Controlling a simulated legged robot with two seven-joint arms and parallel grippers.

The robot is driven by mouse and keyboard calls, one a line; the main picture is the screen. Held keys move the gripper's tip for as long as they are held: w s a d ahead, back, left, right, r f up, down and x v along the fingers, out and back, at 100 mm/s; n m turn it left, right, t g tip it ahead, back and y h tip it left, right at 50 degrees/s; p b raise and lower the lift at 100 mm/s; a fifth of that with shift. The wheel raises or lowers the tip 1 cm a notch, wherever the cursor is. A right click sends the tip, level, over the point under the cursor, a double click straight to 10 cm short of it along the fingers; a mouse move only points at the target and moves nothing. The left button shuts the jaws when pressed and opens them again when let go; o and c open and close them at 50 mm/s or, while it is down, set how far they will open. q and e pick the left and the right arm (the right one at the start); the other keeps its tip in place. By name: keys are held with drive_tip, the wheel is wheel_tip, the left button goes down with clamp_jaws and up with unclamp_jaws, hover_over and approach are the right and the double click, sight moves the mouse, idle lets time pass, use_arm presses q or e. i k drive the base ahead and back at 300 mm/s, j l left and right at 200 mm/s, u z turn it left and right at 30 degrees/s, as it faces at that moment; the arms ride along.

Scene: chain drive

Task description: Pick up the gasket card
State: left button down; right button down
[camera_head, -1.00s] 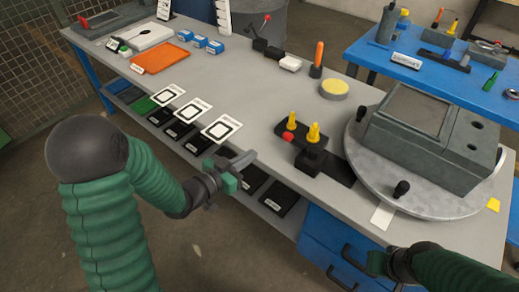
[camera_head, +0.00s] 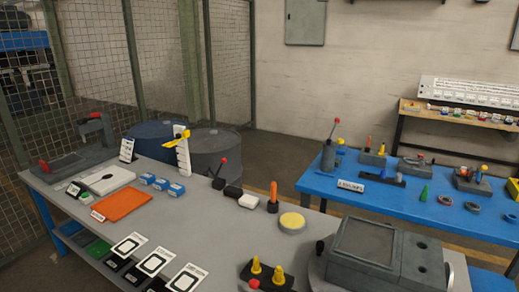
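Three white gasket cards, each with a black square outline, lie in a row along the front edge of the grey workbench. The first gasket card (camera_head: 129,245) is at the left, the second gasket card (camera_head: 155,262) is in the middle, and the third gasket card (camera_head: 186,279) is nearest, close to the bottom of the head view. They lie apart from one another. Neither of my grippers shows in the head view now.
An orange mat (camera_head: 121,204), a white board (camera_head: 109,180) and several small blue boxes lie behind the cards. A grey housing (camera_head: 385,250) stands at the right, with yellow-topped parts (camera_head: 267,272) beside it. A blue table (camera_head: 420,210) stands behind.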

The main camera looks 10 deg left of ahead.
sight(155, 262)
drive_tip(key=i+j+u, duration=0.25)
drive_tip(key=i+j, duration=0.25)
drive_tip(key=j, duration=0.5)
drive_tip(key=i+j+u, duration=0.3)
drive_tip(key=i+j, duration=0.3)
drive_tip(key=j, duration=0.3)
drive_tip(key=i+j+u, duration=0.25)
drive_tip(key=i+j, duration=0.4)
drive_tip(key=j+z, duration=0.1)
drive_tip(key=z, duration=0.4)
drive_tip(key=j+z, duration=0.15)
drive_tip(key=z, duration=0.35)
drive_tip(key=k+z, duration=0.1)
drive_tip(key=z, duration=0.4)
